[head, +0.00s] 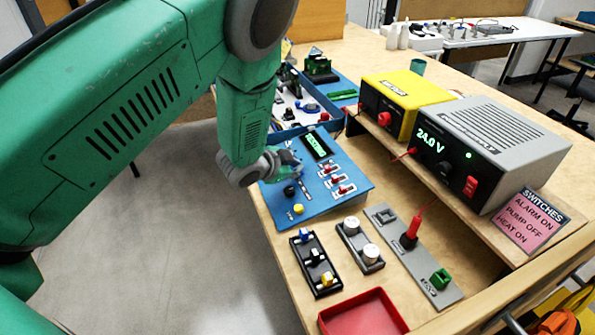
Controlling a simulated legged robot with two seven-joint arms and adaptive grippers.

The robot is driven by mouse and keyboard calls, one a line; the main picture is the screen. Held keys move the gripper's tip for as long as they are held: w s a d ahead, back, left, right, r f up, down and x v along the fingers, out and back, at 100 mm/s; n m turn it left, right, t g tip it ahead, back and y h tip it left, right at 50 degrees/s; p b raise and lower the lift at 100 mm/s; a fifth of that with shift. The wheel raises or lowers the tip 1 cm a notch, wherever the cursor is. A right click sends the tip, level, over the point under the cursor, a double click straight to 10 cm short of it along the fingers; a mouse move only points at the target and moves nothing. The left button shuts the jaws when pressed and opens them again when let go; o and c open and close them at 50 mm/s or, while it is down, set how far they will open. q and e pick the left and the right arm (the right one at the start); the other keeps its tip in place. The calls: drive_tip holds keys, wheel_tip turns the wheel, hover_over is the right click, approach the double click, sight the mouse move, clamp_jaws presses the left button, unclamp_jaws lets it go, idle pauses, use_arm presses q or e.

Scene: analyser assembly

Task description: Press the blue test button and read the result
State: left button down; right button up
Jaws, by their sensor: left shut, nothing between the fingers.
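The blue analyser panel (325,199) lies on the wooden bench. It carries a small lit display (317,145), red toggle switches (333,179), a black knob (289,190) and a yellow button (299,209). My left gripper (292,169) is shut and empty, pointing down over the panel's left part, just left of the toggles. I cannot make out a blue test button; the gripper and wrist cover that part of the panel. Whether the fingertips touch the panel is unclear. The display's text is too small to read. My right gripper is out of view.
A grey power supply (490,145) reads 24.0 V beside a yellow unit (400,100). A pink switches card (530,220) says alarm on, pump off, heat on. A red tray (362,314), a black switch block (316,264) and a grey plate (425,262) lie in front.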

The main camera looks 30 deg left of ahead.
use_arm(q)
drive_tip(key=shift+r, duration=0.15)
drive_tip(key=shift+s+a+r+p, duration=0.1)
drive_tip(key=shift+r+p, duration=0.55)
drive_tip(key=shift+p, duration=0.1)
drive_tip(key=shift+r, duration=0.1)
drive_tip(key=r+p, duration=0.4)
drive_tip(key=shift+s+a+r, duration=0.35)
drive_tip(key=shift+s+r, duration=0.05)
drive_tip(key=shift+f, duration=0.1)
